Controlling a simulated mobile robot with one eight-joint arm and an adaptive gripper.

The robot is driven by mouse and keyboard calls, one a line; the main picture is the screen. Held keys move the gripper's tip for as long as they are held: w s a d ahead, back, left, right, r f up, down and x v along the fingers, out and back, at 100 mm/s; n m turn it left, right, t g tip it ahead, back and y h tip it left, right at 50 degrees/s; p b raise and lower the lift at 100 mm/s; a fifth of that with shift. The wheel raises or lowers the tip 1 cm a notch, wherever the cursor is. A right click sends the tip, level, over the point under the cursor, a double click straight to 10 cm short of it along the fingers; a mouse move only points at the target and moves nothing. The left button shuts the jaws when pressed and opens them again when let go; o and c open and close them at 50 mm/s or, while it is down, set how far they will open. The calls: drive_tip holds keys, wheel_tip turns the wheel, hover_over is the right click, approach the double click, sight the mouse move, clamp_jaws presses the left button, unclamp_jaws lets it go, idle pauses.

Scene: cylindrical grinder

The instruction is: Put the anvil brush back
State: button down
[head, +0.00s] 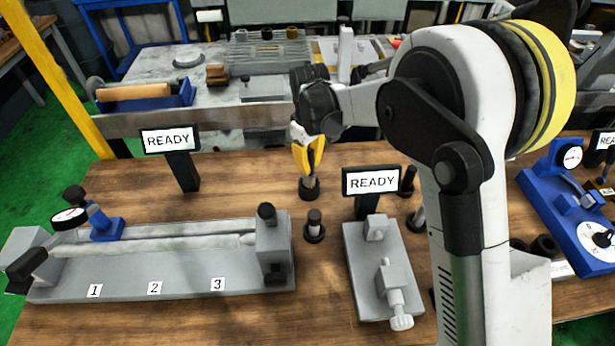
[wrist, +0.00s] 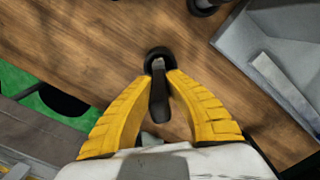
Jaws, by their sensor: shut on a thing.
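My gripper (head: 308,160) points down at the back middle of the wooden bench, its yellow fingers shut on the anvil brush (head: 310,181). In the wrist view the fingers (wrist: 159,80) close around the brush's dark handle (wrist: 159,100). The brush's lower end meets a round black holder (head: 309,193) on the bench; the holder also shows as a black ring (wrist: 159,54) in the wrist view. The brush looks about upright over or in this ring. I cannot tell how deep it sits, and its bristles are hidden.
A second black holder with a dark peg (head: 314,228) stands just in front. A grey fixture (head: 384,265) with a READY sign (head: 371,181) stands to the right. A long grey bench gauge (head: 160,262) lies to the left.

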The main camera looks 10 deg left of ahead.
sight(309, 181)
drive_tip(key=shift+f+b, duration=0.45)
drive_tip(key=shift+f, duration=1.25)
drive_tip(key=shift+f, duration=0.15)
drive_tip(key=c, duration=1.5)
unclamp_jaws()
